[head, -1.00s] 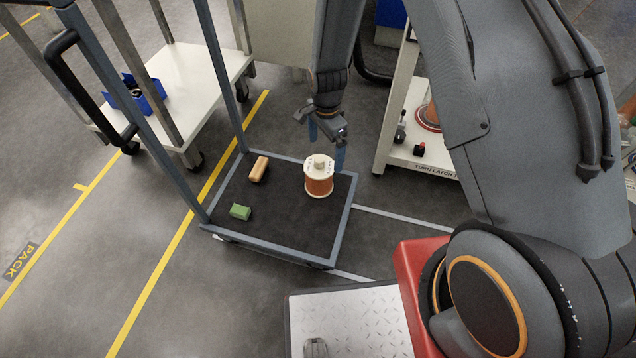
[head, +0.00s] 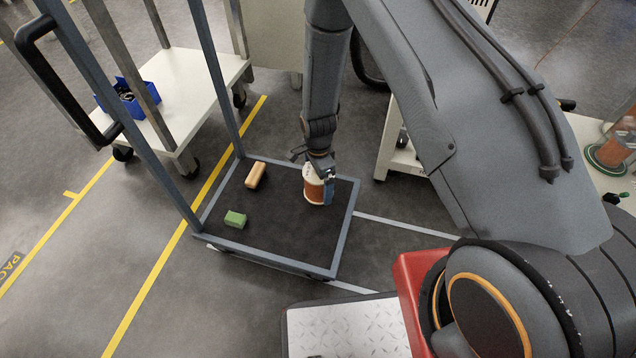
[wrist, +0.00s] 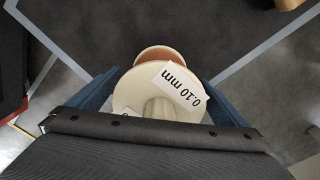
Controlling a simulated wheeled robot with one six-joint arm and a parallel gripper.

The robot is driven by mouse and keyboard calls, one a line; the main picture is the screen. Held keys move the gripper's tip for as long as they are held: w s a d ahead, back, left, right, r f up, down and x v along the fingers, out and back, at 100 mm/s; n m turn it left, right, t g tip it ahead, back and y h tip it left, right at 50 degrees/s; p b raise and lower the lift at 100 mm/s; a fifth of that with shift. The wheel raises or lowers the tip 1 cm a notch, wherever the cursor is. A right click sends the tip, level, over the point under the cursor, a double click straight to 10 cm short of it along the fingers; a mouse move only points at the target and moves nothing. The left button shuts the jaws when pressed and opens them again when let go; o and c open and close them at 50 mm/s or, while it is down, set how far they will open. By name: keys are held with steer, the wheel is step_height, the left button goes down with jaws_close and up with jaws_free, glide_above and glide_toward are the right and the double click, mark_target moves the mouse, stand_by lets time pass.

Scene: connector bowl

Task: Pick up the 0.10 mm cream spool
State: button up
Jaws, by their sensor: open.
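The cream spool (head: 315,188), wound with copper-coloured wire, stands upright on the dark deck of a cart (head: 285,225). In the wrist view its cream top flange (wrist: 135,95) carries a white label reading "0.10 mm". My gripper (head: 322,182) is down at the spool, with its blue fingers open. In the wrist view one finger is on each side of the flange, and the spool sits between them. I cannot tell whether either finger touches it. The gripper hides part of the spool's top in the head view.
A tan block (head: 256,175) and a green block (head: 235,219) lie on the same deck, left of the spool. Upright grey posts and a black handle (head: 38,30) rise at the cart's left. A white cart with a blue bin (head: 130,98) stands behind.

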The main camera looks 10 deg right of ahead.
steer(key=c, duration=1.9)
steer(key=shift+w, duration=0.15)
steer(key=shift+c, duration=1.2)
steer(key=shift+r, duration=0.15)
